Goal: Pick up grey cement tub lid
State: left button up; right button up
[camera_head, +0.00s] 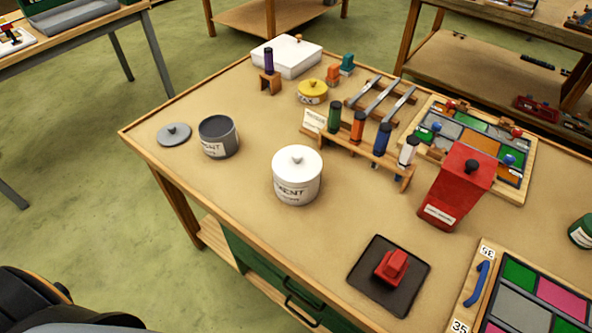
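The grey cement tub lid (174,132) is a flat grey disc with a small knob on top. It lies on the table near the left corner, just left of the grey cement tub (218,138). That tub stands upright and open, with "CEMENT" lettering on its front. Neither of my grippers shows in the head view. A dark part of my own body is at the bottom left, and nothing is touching the lid.
A white lidded cement tub (297,178) stands right of the grey one. A white box (287,58), a purple-topped tool in a wooden holder (269,83) and a yellow tin (312,93) are behind. The table (240,215) is bare around the lid and along the front left edge.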

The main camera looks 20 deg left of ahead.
aim_at(175, 133)
jog(key=u, duration=1.4)
jog(key=i+j+z, duration=0.2)
jog(key=j+z, duration=0.25)
jog(key=i+j+z, duration=0.15)
jog(key=j+z, duration=0.15)
jog(key=z, duration=0.15)
jog(key=j+z, duration=0.4)
jog(key=i+j, duration=0.05)
